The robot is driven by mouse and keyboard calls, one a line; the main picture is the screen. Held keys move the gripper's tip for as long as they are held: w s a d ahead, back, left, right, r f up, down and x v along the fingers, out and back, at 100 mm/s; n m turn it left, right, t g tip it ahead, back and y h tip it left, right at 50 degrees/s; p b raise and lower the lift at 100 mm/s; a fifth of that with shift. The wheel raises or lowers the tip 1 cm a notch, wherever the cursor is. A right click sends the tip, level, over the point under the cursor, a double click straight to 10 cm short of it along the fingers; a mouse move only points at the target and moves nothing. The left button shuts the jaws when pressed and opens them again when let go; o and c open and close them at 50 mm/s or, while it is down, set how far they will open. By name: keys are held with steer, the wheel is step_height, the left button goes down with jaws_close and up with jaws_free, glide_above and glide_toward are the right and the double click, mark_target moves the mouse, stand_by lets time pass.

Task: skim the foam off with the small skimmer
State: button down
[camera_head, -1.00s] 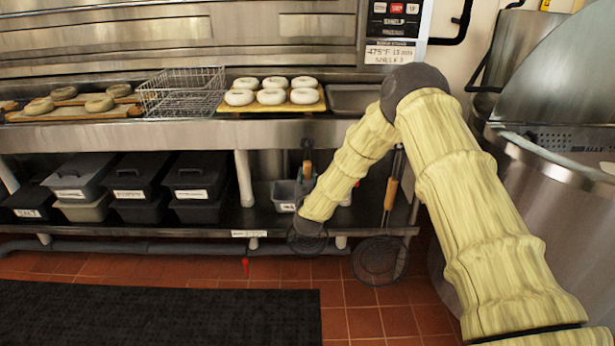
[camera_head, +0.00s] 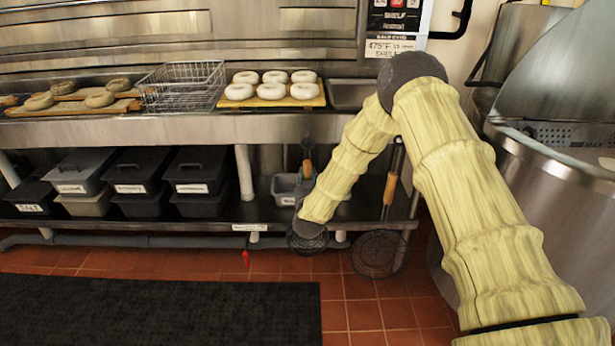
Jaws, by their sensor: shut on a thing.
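The small skimmer hangs at the front of the lower shelf. Its handle (camera_head: 306,168) shows left of my forearm, and its dark round mesh (camera_head: 306,243) shows below the shelf edge. My gripper (camera_head: 309,230) is at the dark end of my arm, in front of the skimmer. My forearm and wrist hide the fingers and the middle of the handle. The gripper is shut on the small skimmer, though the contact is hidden. The steel kettle (camera_head: 545,195) stands at the right with its lid (camera_head: 565,80) raised. Its inside and any foam are out of sight.
A larger skimmer (camera_head: 380,255) with a wooden handle hangs just right of my wrist. Bins (camera_head: 140,180) fill the lower shelf at left. Bagels on a board (camera_head: 318,101), a wire basket (camera_head: 185,85) and a steel tray (camera_head: 352,93) are on the counter.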

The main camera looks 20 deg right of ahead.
steer(key=p+v, duration=0.1)
steer(key=v, duration=0.5)
steer(key=shift+p, duration=0.3)
steer(key=c, duration=1.9)
jaws_free()
steer(key=shift+c, duration=0.2)
steer(key=shift+r, duration=0.1)
jaws_close()
